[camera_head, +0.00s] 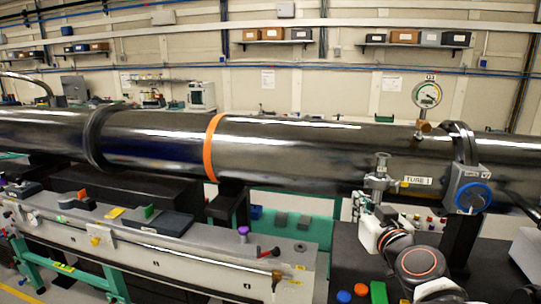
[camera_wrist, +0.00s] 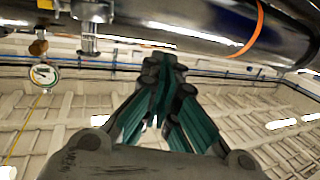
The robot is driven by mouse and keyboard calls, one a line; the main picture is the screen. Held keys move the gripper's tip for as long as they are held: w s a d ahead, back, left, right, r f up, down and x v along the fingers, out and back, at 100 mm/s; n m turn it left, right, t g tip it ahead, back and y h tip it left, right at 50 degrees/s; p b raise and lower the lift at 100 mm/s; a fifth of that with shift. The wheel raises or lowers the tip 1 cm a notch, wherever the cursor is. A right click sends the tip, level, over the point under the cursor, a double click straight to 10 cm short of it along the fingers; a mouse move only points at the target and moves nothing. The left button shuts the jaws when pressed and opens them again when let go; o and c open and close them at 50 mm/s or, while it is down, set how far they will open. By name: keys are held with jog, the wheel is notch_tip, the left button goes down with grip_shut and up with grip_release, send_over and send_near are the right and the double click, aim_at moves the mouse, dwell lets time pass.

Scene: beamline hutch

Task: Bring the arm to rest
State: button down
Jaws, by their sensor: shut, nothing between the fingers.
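My gripper (camera_wrist: 163,65) shows in the wrist view with its dark green fingers drawn together at the tips and nothing between them. In the head view my arm (camera_head: 420,262) rises at the lower right, with white and grey links and orange rings. It is bent in front of the big dark tube (camera_head: 300,150); I cannot clearly make out the gripper there. The tube also crosses the top of the wrist view (camera_wrist: 190,22), apart from the fingertips in the picture.
A metal valve (camera_head: 380,178), a round gauge (camera_head: 426,95) and a blue-knobbed device (camera_head: 470,192) sit on or by the tube near my arm. A long grey bench (camera_head: 160,258) with small parts stands at left.

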jog(key=s+a+f+n+g+y+b, duration=0.2)
jog(key=s+a+f+g, duration=0.5)
jog(key=s, duration=0.4)
jog(key=s+d+f+m+g+h+b, duration=0.1)
jog(key=s+d+f+m+g+h, duration=0.1)
jog(key=s+d+f, duration=0.3)
jog(key=s+f+g+h, duration=0.1)
jog(key=s+f, duration=0.2)
jog(key=s, duration=0.2)
jog(key=shift+s+d+f+m, duration=0.2)
jog(key=shift+d+m, duration=0.1)
jog(key=shift+d, duration=0.1)
dwell(0.9)
